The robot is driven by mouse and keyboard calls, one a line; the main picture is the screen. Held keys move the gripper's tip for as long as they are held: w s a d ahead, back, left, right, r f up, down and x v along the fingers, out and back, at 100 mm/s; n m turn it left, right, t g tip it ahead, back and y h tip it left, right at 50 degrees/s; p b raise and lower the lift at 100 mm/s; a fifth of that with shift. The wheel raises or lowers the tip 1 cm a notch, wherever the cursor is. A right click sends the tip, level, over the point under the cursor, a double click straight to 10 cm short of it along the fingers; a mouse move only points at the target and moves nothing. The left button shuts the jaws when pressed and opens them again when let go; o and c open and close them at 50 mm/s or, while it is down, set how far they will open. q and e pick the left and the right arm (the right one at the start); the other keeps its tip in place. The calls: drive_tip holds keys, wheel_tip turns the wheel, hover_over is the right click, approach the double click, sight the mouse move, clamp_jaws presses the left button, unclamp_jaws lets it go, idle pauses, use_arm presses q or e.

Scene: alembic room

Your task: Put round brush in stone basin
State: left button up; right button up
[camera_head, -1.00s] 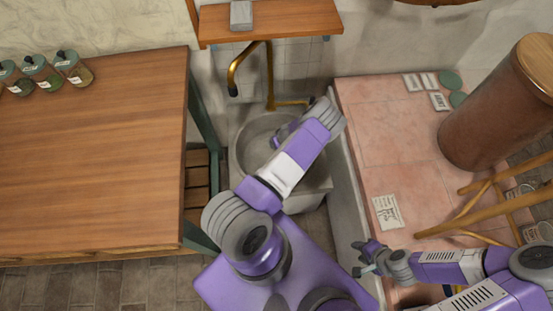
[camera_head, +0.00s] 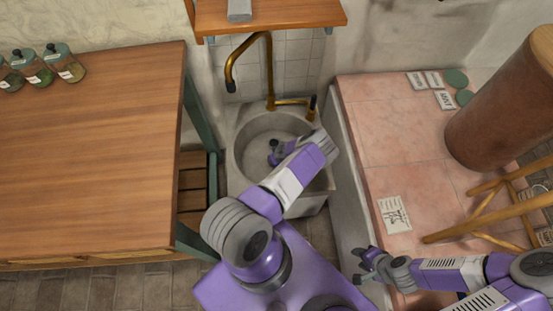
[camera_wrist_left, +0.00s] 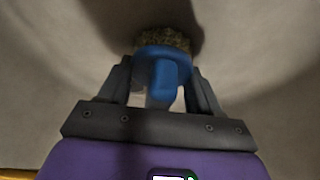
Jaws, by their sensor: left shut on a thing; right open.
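The stone basin (camera_head: 241,150) stands below the brass tap, grey with a round bowl. My left arm reaches over it, and my left gripper (camera_head: 272,152) is inside the bowl outline in the head view. In the left wrist view the left gripper (camera_wrist_left: 163,92) is shut on the round brush (camera_wrist_left: 162,62), which has a blue body and brownish bristles pointing away from the jaws. Pale basin surface fills the view around the brush. I cannot tell whether the bristles touch it. My right gripper (camera_head: 362,264) is open and empty beside the pink tiled counter.
A brass tap (camera_head: 268,75) rises behind the basin under a wooden shelf (camera_head: 285,15). A wooden table (camera_head: 90,150) with several jars stands at left. The pink tiled counter (camera_head: 385,140) at right bears cards, green discs and a large brown cylinder (camera_head: 500,105).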

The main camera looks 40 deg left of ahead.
use_arm(q)
drive_tip(key=shift+f, duration=0.15)
drive_tip(key=o, duration=1.1)
drive_tip(key=shift+r, duration=0.2)
drive_tip(key=shift+r, duration=0.3)
drive_tip(key=p+v, duration=0.5)
drive_tip(key=v, duration=0.6)
drive_tip(key=shift+d+r, duration=0.2)
drive_tip(key=shift+d, duration=0.05)
drive_tip(key=shift+s+r, duration=0.1)
